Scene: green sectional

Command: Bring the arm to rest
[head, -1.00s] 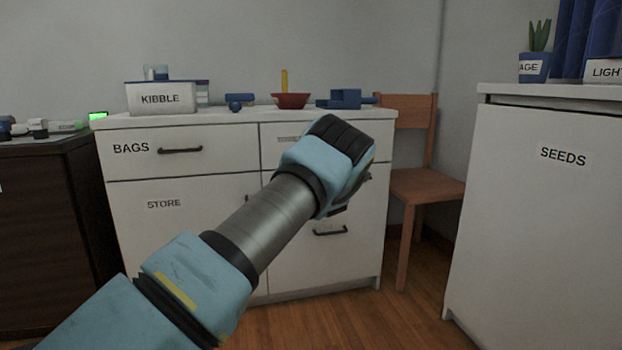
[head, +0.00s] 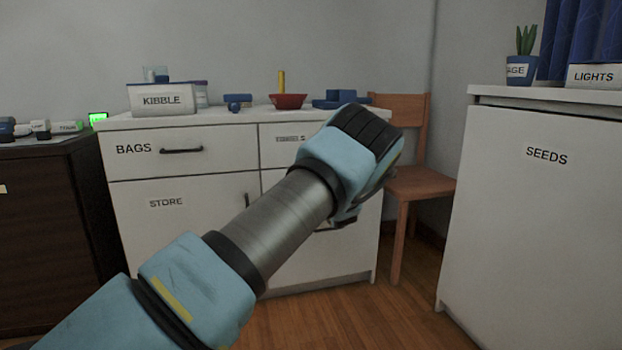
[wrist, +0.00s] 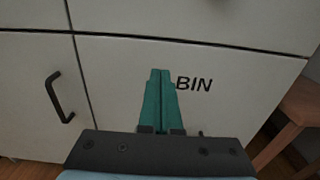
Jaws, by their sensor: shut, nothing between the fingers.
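My arm reaches up from the lower left in the head view, with its blue wrist end in front of the white cabinet (head: 180,240). In the wrist view my gripper (wrist: 160,72) shows as two green fingers pressed together with nothing between them. The fingers point at the cabinet front, just left of the word BIN, and appear apart from it, though the distance is hard to tell. In the head view the fingers are hidden behind the wrist.
On the cabinet top stand a KIBBLE box (head: 162,100), a red bowl (head: 288,101) and blue items (head: 340,99). A wooden chair (head: 420,182) stands right of the cabinet, then a white SEEDS cabinet (head: 545,210). A dark cabinet (head: 40,240) is at left. Some wooden floor between is clear.

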